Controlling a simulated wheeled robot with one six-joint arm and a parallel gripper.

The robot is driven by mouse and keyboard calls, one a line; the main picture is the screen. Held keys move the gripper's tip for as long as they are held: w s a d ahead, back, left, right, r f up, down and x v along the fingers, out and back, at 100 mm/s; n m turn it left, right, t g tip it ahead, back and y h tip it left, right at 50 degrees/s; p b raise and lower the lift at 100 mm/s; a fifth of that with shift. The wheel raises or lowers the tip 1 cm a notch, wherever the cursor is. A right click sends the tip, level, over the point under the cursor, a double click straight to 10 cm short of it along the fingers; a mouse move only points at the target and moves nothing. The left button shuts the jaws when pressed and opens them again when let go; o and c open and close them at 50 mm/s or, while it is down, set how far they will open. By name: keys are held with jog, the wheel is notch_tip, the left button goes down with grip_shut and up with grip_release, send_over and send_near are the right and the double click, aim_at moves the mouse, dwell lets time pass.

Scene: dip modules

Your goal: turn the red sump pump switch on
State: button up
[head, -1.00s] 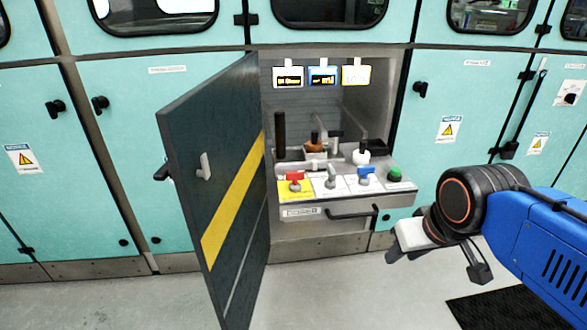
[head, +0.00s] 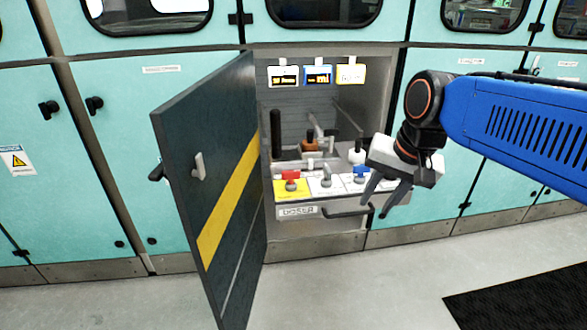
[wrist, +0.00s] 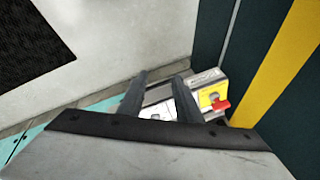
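The red switch (head: 291,175) sits on a yellow plate (head: 291,187) at the left end of the control panel inside the open cabinet. In the wrist view the red switch (wrist: 220,105) shows to the right of my fingers, on its yellow plate (wrist: 213,95). A grey switch (head: 326,173) and a blue switch (head: 361,173) stand in a row to its right. My gripper (head: 375,213) is open and empty, in front of the panel's right end, and points downward. It is apart from the red switch. It hides the panel's right end.
The dark cabinet door (head: 215,190) with a yellow stripe stands open to the left of the panel. A black drawer handle (head: 348,210) juts out below the switches. Three tags (head: 318,75) hang above. The floor (head: 370,285) in front is clear, with a black mat (head: 520,295) at right.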

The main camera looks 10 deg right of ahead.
jog(key=w+a+r+m+g+y, duration=0.1)
jog(key=w+a+r+m, duration=0.15)
jog(key=w, duration=0.35)
jog(key=w+a+r+m+g, duration=0.1)
jog(key=w+r+m, duration=0.3)
jog(key=w, duration=0.2)
jog(key=m+g+y, duration=0.1)
jog(key=m+y, duration=0.1)
jog(key=m, duration=0.4)
send_near(292, 171)
jog(key=x, duration=0.8)
jog(key=shift+a+f, duration=0.1)
jog(key=shift+f, duration=0.3)
grip_shut()
